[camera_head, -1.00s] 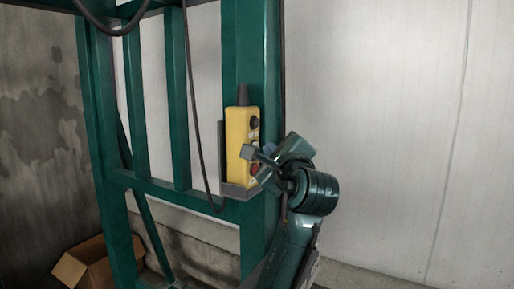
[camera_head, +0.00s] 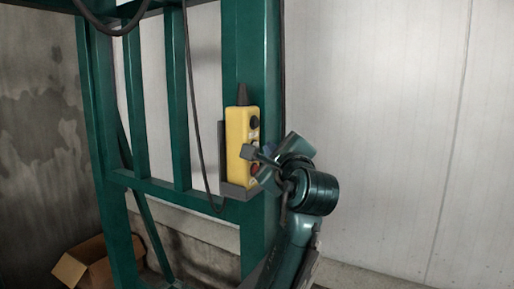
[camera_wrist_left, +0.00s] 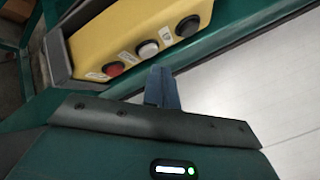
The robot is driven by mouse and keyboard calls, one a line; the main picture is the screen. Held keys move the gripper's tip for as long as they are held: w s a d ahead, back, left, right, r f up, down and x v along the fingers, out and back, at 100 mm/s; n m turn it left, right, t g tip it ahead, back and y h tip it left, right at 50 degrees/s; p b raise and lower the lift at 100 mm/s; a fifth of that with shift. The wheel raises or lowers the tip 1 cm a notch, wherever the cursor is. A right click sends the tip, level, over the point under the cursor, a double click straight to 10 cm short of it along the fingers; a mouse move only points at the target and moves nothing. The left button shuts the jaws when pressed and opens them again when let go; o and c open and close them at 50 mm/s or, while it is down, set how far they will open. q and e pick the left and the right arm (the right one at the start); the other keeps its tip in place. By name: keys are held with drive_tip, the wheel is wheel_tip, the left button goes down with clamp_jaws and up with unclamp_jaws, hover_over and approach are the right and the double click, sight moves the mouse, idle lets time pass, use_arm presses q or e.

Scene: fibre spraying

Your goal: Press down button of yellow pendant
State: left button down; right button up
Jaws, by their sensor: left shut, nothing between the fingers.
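The yellow pendant (camera_head: 237,130) stands upright in a grey holder on the green frame, with its buttons facing right. In the left wrist view the pendant (camera_wrist_left: 95,45) shows a red button (camera_wrist_left: 113,69), a white button (camera_wrist_left: 147,48) and a black button (camera_wrist_left: 187,26) in a row. My left gripper (camera_head: 249,152) is shut and empty, with its tip beside the pendant's middle. In the left wrist view the fingertips (camera_wrist_left: 161,75) are close to the white button; I cannot tell whether they touch. My gripper partly hides the lower buttons in the head view. My right gripper is out of view.
The green frame (camera_head: 103,120) has several posts and a crossbar. A dark cable (camera_head: 192,110) hangs left of the pendant. An open cardboard box (camera_head: 88,264) sits on the floor at lower left. A pale wall (camera_head: 390,130) lies behind, with free room at right.

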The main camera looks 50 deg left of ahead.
use_arm(q)
drive_tip(key=shift+a, duration=0.1)
drive_tip(key=shift+s+a+p, duration=0.15)
drive_tip(key=shift+a+p, duration=0.15)
drive_tip(key=shift+p, duration=0.15)
